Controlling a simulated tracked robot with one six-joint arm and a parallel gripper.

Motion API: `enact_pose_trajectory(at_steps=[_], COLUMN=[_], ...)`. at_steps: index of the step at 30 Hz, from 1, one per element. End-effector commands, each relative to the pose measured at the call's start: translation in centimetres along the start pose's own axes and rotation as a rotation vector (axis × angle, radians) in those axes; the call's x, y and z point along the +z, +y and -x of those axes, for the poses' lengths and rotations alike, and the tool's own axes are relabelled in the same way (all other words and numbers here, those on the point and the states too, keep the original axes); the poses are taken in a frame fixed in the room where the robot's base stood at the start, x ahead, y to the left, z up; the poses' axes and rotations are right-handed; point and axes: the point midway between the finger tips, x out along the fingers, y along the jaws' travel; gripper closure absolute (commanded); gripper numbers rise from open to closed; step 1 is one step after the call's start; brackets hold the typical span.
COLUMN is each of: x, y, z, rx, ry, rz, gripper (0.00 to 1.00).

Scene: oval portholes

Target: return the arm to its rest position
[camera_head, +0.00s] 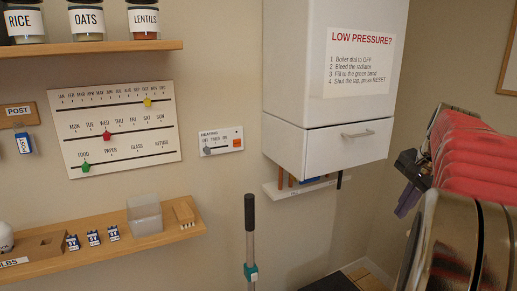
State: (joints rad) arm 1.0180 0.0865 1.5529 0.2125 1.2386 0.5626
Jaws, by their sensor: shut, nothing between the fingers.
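My arm fills the right edge of the head view, close to the camera, with red ribbed parts and shiny metal casing. What looks like my gripper (403,207) shows just left of it, a dark body with purplish fingers pointing down and left. The fingers are together and hold nothing. They are in front of the bare wall, right of the white boiler cabinet, and appear apart from it. Much of the arm is cut off by the frame edge.
The white boiler cabinet (300,65) hangs on the wall. At left are a jar shelf (110,47), a slider board (120,128) and a lower shelf (170,235) with small items. A heating panel (221,141) is between. A black-handled pole (250,235) stands in front.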

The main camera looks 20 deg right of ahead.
Motion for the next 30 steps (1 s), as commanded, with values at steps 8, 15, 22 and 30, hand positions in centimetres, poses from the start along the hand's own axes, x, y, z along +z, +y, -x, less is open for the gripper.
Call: enact_pose_trajectory(at_steps=[8,15,22,30], x=[10.7,19.4,26.9,34.3], y=[-0.4,0.9,3.4,7.0], z=[-2.3,-3.9,-5.0,-5.8], rx=[0.014,0.009,-0.013,-0.061], ry=[0.014,0.023,0.030,0.031], rz=[0.447,0.795,1.075,1.307], gripper=[1.00,1.00,1.00,1.00])
